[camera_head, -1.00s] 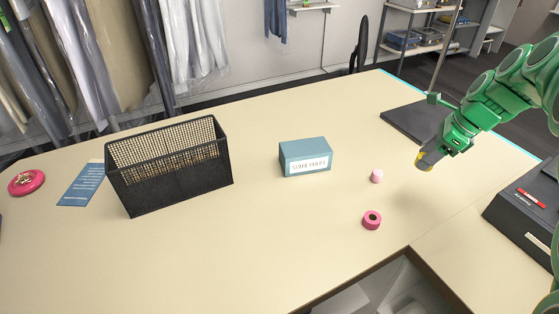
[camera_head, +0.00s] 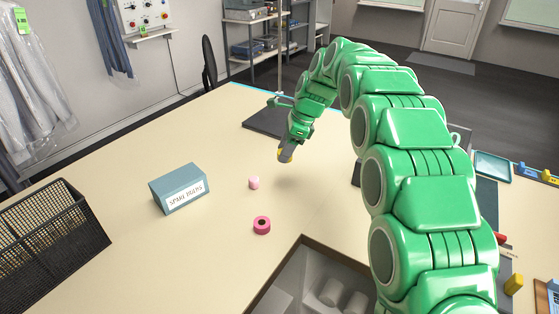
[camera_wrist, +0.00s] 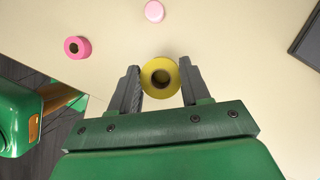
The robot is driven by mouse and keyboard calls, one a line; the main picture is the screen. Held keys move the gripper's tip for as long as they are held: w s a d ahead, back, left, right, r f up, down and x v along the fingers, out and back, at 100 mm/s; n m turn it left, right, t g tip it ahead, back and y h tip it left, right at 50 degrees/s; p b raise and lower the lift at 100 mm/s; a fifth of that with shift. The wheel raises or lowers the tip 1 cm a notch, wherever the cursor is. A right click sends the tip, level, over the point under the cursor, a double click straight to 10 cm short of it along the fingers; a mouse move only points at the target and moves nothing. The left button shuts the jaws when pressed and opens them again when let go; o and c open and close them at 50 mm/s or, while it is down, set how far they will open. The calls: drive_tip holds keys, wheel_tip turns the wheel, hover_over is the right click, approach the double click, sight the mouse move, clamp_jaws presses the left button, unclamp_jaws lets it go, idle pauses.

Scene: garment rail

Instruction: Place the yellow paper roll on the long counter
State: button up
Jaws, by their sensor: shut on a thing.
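The yellow paper roll (camera_wrist: 160,67) is between the fingers of my gripper (camera_wrist: 160,82) in the wrist view, its round end and dark core facing the camera. My gripper is shut on it. I cannot tell the exact gap between the roll and the counter top.
A light pink roll (camera_head: 254,183) and a darker pink roll (camera_head: 262,225) stand on the counter. A blue-grey box (camera_head: 180,187) and a black mesh basket (camera_head: 50,240) are further left. A dark flat pad (camera_head: 265,122) lies behind my gripper. An opening (camera_head: 325,275) cuts the counter's near side.

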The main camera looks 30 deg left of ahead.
drive_tip(key=w+a+f, duration=0.2)
drive_tip(key=f, duration=0.1)
drive_tip(key=w+a+f, duration=0.2)
drive_tip(key=w, duration=0.1)
drive_tip(key=shift+w+a+f, duration=0.1)
drive_tip(key=shift+a+f, duration=0.25)
drive_tip(key=shift+f, duration=0.05)
drive_tip(key=shift+w+a+f, duration=0.4)
drive_tip(key=shift+f, duration=0.2)
drive_tip(key=shift+w+a+f, duration=0.15)
drive_tip(key=shift+w+f, duration=0.05)
drive_tip(key=shift+f, duration=1.6)
